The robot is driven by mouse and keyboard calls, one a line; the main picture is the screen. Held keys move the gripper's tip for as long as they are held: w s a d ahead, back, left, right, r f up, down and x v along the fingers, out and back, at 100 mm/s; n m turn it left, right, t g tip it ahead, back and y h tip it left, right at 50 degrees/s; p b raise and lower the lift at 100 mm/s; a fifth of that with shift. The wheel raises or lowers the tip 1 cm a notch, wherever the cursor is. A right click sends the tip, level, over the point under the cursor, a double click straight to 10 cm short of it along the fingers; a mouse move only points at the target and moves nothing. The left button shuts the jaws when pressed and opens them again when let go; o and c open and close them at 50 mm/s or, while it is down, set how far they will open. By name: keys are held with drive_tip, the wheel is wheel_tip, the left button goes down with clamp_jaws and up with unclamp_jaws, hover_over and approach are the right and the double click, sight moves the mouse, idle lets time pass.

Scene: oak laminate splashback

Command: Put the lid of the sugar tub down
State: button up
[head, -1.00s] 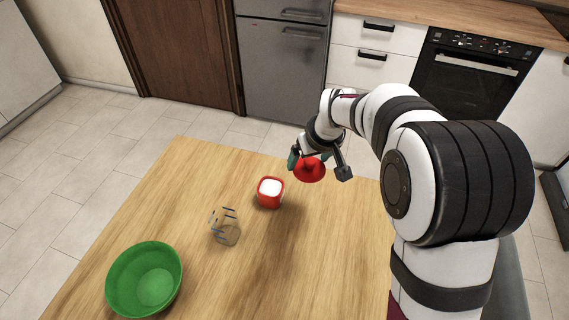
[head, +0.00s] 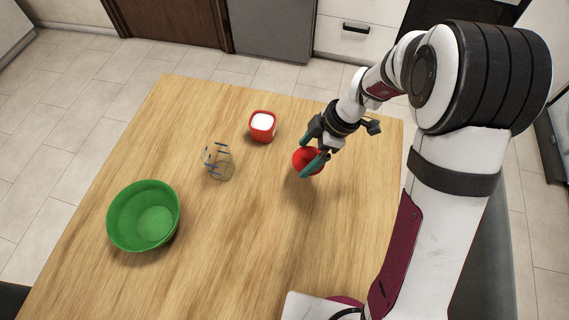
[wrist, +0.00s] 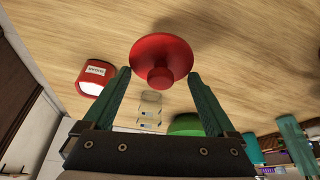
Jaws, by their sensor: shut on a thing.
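The red lid (head: 300,160) with its round knob is in my gripper (head: 309,157), whose teal fingers are shut on it. In the wrist view the lid (wrist: 160,52) lies between the fingertips (wrist: 160,75), knob towards the camera. A shadow lies apart from it on the wood, so it looks held above the table. The sugar tub (head: 263,128) is red, with a white top surface. It stands upright on the table, left of and farther back than the lid. It also shows at the left of the wrist view (wrist: 92,88), with a label.
A clear glass (head: 220,163) stands left of the lid, and a large green bowl (head: 143,217) is farther left. The wooden table (head: 235,265) is clear around and in front of the lid. Its right edge runs near my arm.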

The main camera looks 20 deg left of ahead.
drive_tip(key=a+f, duration=0.2)
drive_tip(key=a, duration=0.1)
drive_tip(key=a+f, duration=0.1)
drive_tip(key=a, duration=0.1)
drive_tip(key=shift+a+f, duration=0.2)
drive_tip(key=shift+f, duration=1.95)
drive_tip(key=o, duration=1)
drive_tip(key=shift+f, duration=0.1)
drive_tip(key=v, duration=1.1)
drive_tip(key=shift+r, duration=0.45)
drive_tip(key=shift+d+r, duration=0.2)
drive_tip(key=shift+r, duration=0.1)
drive_tip(key=s+d+r+m+h, duration=0.1)
drive_tip(key=s+d+r+m, duration=0.2)
drive_tip(key=s+m, duration=0.4)
drive_tip(key=s+d+r+m, duration=0.3)
drive_tip(key=s+d+m, duration=0.2)
drive_tip(key=s+m, duration=0.3)
drive_tip(key=s+d+r+m+t+h, duration=0.1)
drive_tip(key=s+d+r+m, duration=0.2)
drive_tip(key=s+m, duration=0.5)
drive_tip(key=shift+d+m+h, duration=0.15)
drive_tip(key=shift+d+m, duration=0.2)
drive_tip(key=shift+m, duration=0.5)
drive_tip(key=shift+d+m+h, duration=0.15)
drive_tip(key=shift+d+m, duration=0.2)
drive_tip(key=shift+m, duration=0.5)
